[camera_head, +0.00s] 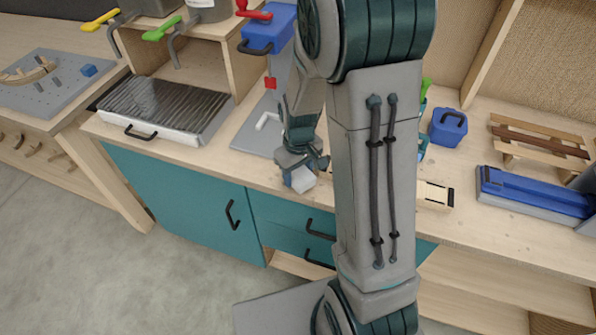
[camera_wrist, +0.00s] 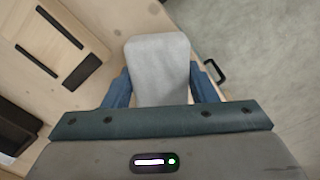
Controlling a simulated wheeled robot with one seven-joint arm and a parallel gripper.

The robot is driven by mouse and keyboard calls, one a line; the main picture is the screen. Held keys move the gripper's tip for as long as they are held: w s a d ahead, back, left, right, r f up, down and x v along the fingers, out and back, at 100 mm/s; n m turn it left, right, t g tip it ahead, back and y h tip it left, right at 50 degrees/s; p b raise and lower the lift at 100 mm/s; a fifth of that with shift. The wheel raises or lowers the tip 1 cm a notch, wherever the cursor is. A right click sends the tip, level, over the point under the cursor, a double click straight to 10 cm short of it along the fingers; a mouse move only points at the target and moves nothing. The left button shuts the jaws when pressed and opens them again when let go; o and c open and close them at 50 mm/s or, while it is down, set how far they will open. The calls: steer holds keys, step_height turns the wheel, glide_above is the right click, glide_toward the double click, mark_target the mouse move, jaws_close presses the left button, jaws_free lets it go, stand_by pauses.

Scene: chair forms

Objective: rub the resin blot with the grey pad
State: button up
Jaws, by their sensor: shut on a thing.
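My gripper (camera_head: 302,175) is shut on the grey pad (camera_head: 303,179), a light grey block with rounded corners. In the wrist view the pad (camera_wrist: 158,65) sits between the two blue fingers of my gripper (camera_wrist: 158,88). The pad is over the front edge of the wooden counter (camera_head: 464,226), above the teal drawers; I cannot tell whether it touches the counter. I cannot make out the resin blot in either view; my arm hides part of the counter in the head view.
A ribbed tray (camera_head: 165,105) stands left on the counter. A blue caddy (camera_head: 447,127), a slatted wooden rack (camera_head: 541,140) and a long blue tool (camera_head: 535,192) stand right. Taps on containers (camera_head: 207,10) are at the back left. Black handles (camera_head: 232,214) stick out from the teal front.

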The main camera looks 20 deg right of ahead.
steer(key=shift+f+b, duration=0.65)
steer(key=shift+f, duration=0.2)
steer(key=shift+w+r, duration=0.1)
